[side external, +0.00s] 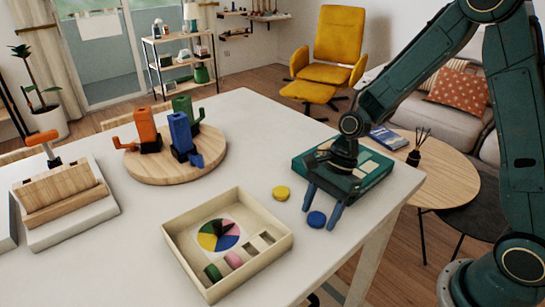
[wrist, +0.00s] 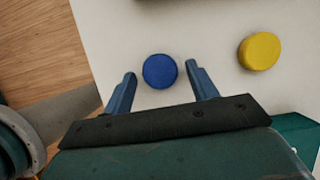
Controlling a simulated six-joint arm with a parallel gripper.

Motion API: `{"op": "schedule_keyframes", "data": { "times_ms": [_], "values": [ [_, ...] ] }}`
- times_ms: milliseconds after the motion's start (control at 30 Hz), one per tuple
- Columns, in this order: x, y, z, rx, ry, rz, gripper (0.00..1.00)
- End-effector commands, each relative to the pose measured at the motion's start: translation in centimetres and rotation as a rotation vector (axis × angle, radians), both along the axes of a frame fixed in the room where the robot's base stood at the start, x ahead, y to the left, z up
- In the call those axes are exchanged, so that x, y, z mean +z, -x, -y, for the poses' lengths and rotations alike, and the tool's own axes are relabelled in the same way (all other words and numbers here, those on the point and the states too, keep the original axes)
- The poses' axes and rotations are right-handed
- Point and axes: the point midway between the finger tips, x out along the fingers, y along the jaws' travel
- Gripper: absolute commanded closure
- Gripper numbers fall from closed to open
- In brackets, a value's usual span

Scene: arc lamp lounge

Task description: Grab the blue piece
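The blue piece (side external: 317,219) is a small round disc lying flat on the white table. In the wrist view the blue piece (wrist: 160,71) appears between and slightly beyond my two fingertips, with a gap on each side. My gripper (side external: 320,210) is open and points down close to the piece in the side view. The wrist view shows both blue fingers of my gripper (wrist: 160,70) spread apart, with nothing held. Whether the fingertips are at the piece's height is hard to tell.
A yellow disc (side external: 281,193) lies close by, right of my gripper in the wrist view (wrist: 259,51). A cream tray (side external: 183,273) with a colour wheel and coloured pieces stands left. A green box (side external: 377,174) lies behind my gripper. The table edge is near.

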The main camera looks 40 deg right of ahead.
Motion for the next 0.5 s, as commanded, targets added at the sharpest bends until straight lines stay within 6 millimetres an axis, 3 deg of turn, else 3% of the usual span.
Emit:
{"op": "schedule_keyframes", "data": {
  "times_ms": [33, 200, 500],
  "values": [
    [0.01, -0.01, 0.0, 0.0, 0.0, 0.0, 0.52],
    [0.02, 0.0, 0.01, 0.0, 0.0, 0.0, 0.82],
    [0.11, -0.02, 0.0, 0.0, 0.0, 0.001, 0.82]
  ]
}}
